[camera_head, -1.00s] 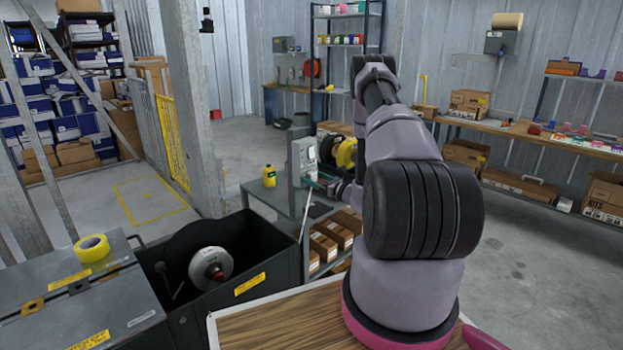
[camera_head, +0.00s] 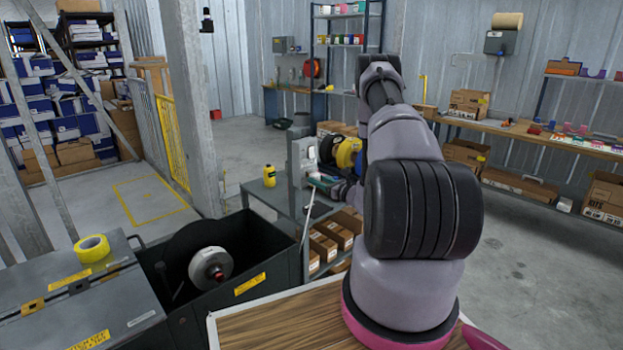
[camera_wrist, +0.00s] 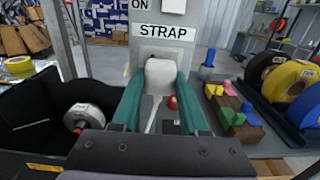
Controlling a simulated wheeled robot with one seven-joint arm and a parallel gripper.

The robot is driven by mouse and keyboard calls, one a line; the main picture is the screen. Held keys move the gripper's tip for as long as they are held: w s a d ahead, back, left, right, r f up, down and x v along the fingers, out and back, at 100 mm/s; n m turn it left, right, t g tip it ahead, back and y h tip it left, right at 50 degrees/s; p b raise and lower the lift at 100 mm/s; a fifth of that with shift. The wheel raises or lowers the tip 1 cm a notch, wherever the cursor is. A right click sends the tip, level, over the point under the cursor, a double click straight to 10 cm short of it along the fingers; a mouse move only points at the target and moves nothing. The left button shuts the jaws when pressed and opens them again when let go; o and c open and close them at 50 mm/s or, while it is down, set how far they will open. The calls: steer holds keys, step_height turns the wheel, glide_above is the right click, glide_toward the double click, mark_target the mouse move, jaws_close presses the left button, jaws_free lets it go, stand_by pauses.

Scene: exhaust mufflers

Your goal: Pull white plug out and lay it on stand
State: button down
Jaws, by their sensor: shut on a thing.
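The white plug (camera_wrist: 162,76) is between the teal fingertips of my gripper (camera_wrist: 160,84) in the wrist view. My gripper is shut on it. A pale cable (camera_wrist: 152,114) runs from the plug down between the fingers. Behind the plug stands a grey panel (camera_wrist: 147,52) with a "STRAP" label; I cannot tell whether plug and panel touch. In the head view the grey upright box (camera_head: 298,158) stands on the grey bench (camera_head: 262,192), with my gripper (camera_head: 322,182) at its right side. I cannot single out the stand.
Coloured blocks (camera_wrist: 236,112) lie right of my gripper in the wrist view. Yellow and dark tape rolls (camera_wrist: 292,80) stand beyond them. A black bin with a white reel (camera_head: 211,266) is at the left front.

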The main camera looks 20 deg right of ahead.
steer(key=shift+v, duration=2.15)
